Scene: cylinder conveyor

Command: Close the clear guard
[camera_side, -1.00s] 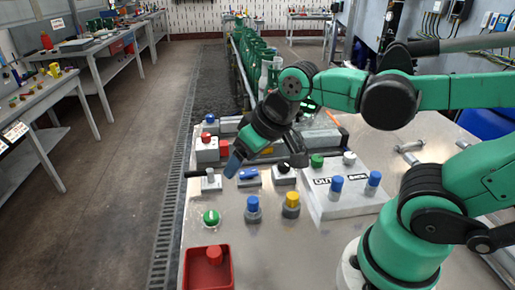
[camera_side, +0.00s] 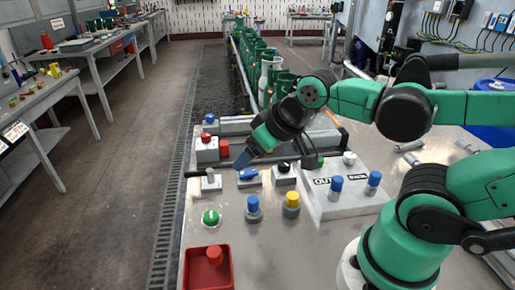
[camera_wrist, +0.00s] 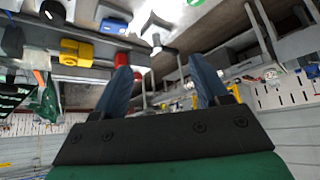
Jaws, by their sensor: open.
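A green round button (camera_side: 210,217) is at the near left of the metal bench. A faint clear rim seems to surround it; I cannot tell whether this is the clear guard, or whether it is open. My gripper (camera_side: 244,158) is above the bench, tilted down to the left, over the area behind the blue switch (camera_side: 248,174). It is well behind and above the green button. In the wrist view my gripper (camera_wrist: 161,84) has its two blue fingers spread wide, with nothing between them.
Blue (camera_side: 253,208) and yellow (camera_side: 291,200) knobs stand nearer the camera. A red tray (camera_side: 206,277) is at the near left corner. Green cylinders (camera_side: 248,55) line up behind the bench.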

